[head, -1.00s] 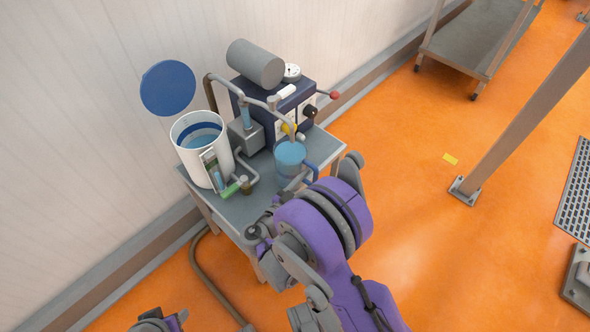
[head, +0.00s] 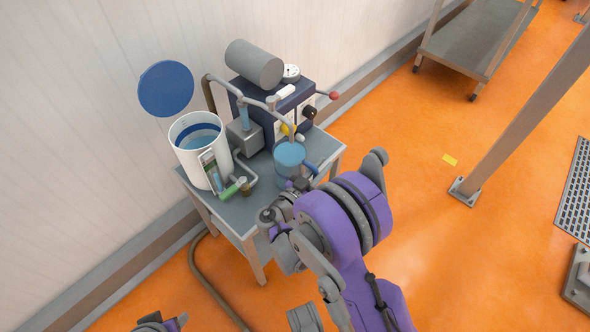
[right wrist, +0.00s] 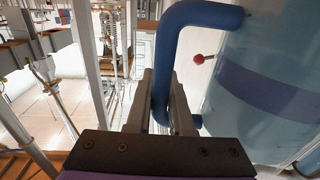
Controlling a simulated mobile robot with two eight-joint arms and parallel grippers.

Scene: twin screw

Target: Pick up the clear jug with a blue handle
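The clear jug (head: 289,172) with a blue rim and light blue contents stands on the small grey table under the machine's spout. Its blue handle (head: 311,167) points right, toward my right arm. In the right wrist view the upright part of the handle (right wrist: 163,60) lies between the two fingers of my right gripper (right wrist: 162,85), with little or no gap on either side. I cannot tell whether they press on it. In the head view the right gripper (head: 299,184) is small, beside the jug's front. My left gripper (head: 160,323) shows only partly at the bottom edge.
A dark blue machine (head: 280,112) with a grey cylinder and pipes stands behind the jug. A white bucket (head: 192,162) with small parts at its front stands to the left. The table (head: 240,213) is against the wall. Orange floor is open to the right.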

